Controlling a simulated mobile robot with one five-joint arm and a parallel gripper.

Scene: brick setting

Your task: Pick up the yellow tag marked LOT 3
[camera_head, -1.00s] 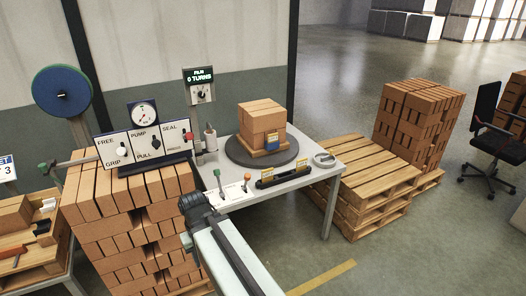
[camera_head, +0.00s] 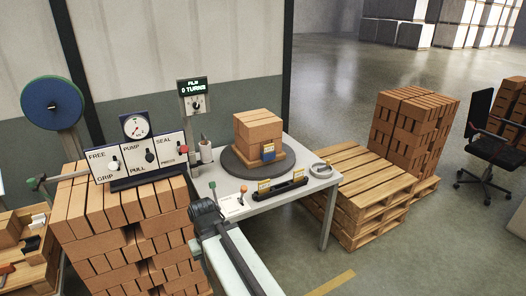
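Two small yellow tags stand on a black holder (camera_head: 279,190) at the front of the grey worktable: a left tag (camera_head: 264,186) and a right tag (camera_head: 298,175). Another yellow-topped tag with a blue lower part (camera_head: 268,153) is at the front of the brick stack (camera_head: 257,128) on the dark turntable. The print on all of these is too small to read, so I cannot tell which says LOT 3. My arm reaches in from the bottom, its dark end left of the holder and apart from it. No gripper fingers can be made out.
The worktable (camera_head: 308,196) also bears small levers (camera_head: 243,189) and a tape-like ring (camera_head: 320,170). A FREE/PUMP/SEAL panel (camera_head: 137,160) stands on a brick pile (camera_head: 100,235) at left. Wooden pallets (camera_head: 370,185) adjoin the table's right side. Floor is clear at front right.

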